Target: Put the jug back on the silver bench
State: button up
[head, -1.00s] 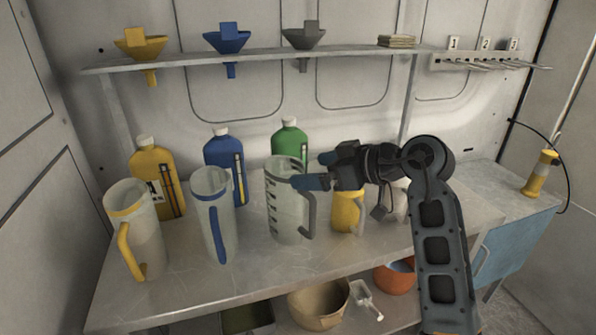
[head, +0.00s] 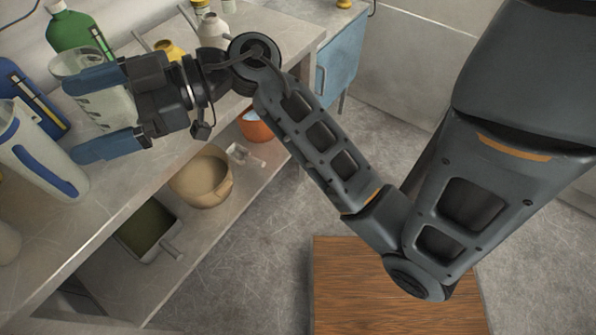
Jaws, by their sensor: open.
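The clear jug with dark marks (head: 112,106) is at the upper left in the head view. It stands on the silver bench (head: 92,222), its base partly hidden by my gripper. My gripper (head: 92,116) is open, with one blue-tipped finger across the jug's upper part and the other on its nearer side. Whether the fingers touch it cannot be told. The jug's grey handle is hidden behind my gripper. A jug with a blue handle (head: 38,150) stands on the bench to the left of my gripper.
A yellow vessel (head: 168,48) and a pale one (head: 212,30) are beyond my wrist. A tan bucket (head: 202,178) and an orange bowl (head: 256,126) sit on the lower shelf.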

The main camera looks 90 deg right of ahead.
jog(key=s+a+r+m+t+h, duration=0.25)
jog(key=s+a+t, duration=0.45)
jog(key=s, duration=0.4)
jog(key=s+f+m+g+h, duration=0.5)
jog(key=s+f+g, duration=0.3)
jog(key=s+f, duration=0.5)
jog(key=shift+s+f+g+h, duration=0.2)
jog(key=shift+s+g+h, duration=0.1)
jog(key=shift+s+h, duration=0.2)
jog(key=shift+f, duration=0.1)
jog(key=shift+f+b, duration=0.55)
jog(key=shift+b, duration=0.1)
